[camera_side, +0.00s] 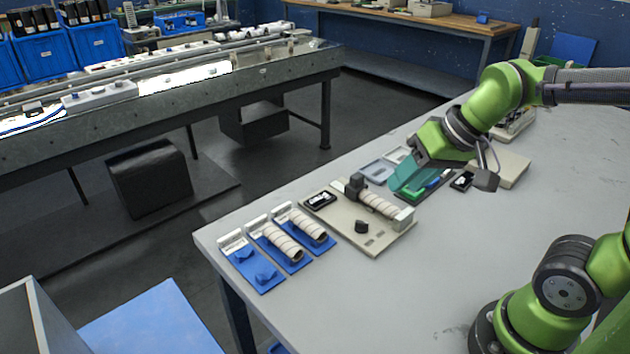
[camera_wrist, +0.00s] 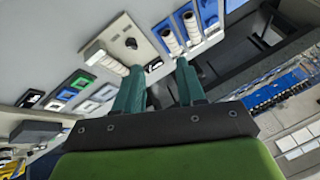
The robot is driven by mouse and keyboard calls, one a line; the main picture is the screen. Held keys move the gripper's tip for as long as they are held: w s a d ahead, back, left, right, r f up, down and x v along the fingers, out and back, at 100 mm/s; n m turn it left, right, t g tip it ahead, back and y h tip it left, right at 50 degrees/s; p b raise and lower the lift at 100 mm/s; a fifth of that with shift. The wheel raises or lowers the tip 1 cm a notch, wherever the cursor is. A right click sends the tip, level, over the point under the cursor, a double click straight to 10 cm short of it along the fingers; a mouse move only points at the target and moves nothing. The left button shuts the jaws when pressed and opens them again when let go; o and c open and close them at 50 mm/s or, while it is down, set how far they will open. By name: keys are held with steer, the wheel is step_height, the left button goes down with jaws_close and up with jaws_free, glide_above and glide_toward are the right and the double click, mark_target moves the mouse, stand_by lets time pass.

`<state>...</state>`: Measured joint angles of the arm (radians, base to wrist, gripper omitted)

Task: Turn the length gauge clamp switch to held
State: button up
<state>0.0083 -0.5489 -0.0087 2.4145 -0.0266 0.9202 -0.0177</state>
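A beige panel (camera_side: 370,243) on the grey table carries a white-wrapped roll (camera_side: 380,205), a black knob (camera_side: 361,227) and a black-and-white switch-like part (camera_side: 320,198). No readable label shows which is the length gauge clamp switch, nor its setting. In the wrist view the knob (camera_wrist: 130,43) and the switch-like part (camera_wrist: 152,64) lie beyond the fingertips. My gripper (camera_side: 405,184) is above the table, to the right of the panel in the side view. Its teal fingers are spread with nothing between them in the wrist view (camera_wrist: 160,66).
Blue holders (camera_side: 258,273), two with wrapped rolls, stand left of the panel. The table's front right is clear.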

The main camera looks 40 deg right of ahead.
mark_target(362, 222)
steer(key=w+d+f+n+g+h, duration=0.1)
steer(key=w+d+f+n+g, duration=0.15)
steer(key=w+n, duration=0.35)
steer(key=w+d+f+n+g+h, duration=0.1)
steer(key=w+d+f+n+g, duration=0.2)
steer(key=w, duration=0.4)
steer(key=shift+n, duration=0.5)
steer(key=f, duration=1.5)
steer(key=shift+w+d+f, duration=0.1)
steer(key=shift+w+d, duration=0.05)
steer(key=shift+d, duration=0.05)
jaws_close()
